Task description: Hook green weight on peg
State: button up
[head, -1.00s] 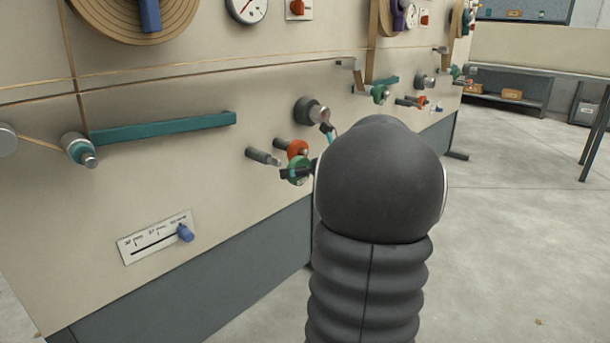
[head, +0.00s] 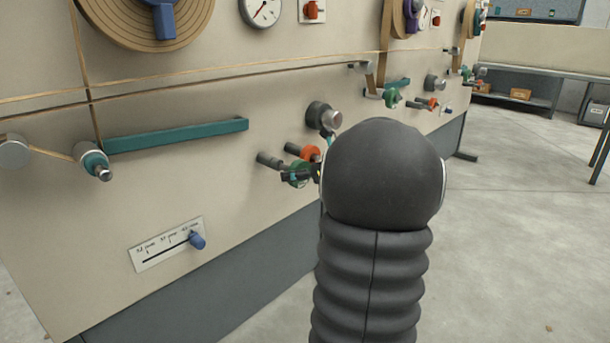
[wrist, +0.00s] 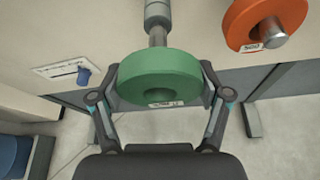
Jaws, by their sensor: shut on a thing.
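The green weight (wrist: 160,78) is a thick disc with a small label, held between the two fingers of my gripper (wrist: 160,92) in the wrist view. In the head view the green weight (head: 296,174) shows partly behind the dark fingers, and my arm hides the rest of my gripper. A grey peg (wrist: 156,30) sticks out of the panel just behind the weight; it also shows in the head view (head: 268,159). The peg's end meets the weight's upper edge in the wrist view, and I cannot tell whether it enters the weight.
An orange weight (wrist: 262,22) hangs on a neighbouring peg at the upper right, close to my right finger. A grey knob (head: 322,116) sits above it. A slider with a blue handle (head: 197,240) is lower left. Floor to the right is clear.

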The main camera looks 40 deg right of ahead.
aim_at(280, 169)
jog(key=shift+w+a, duration=0.15)
jog(key=shift+w, duration=1.35)
jog(key=shift+w+a, duration=0.15)
jog(key=shift+w, duration=1.3)
jog(key=shift+w+f, duration=0.1)
jog(key=o, duration=1.8)
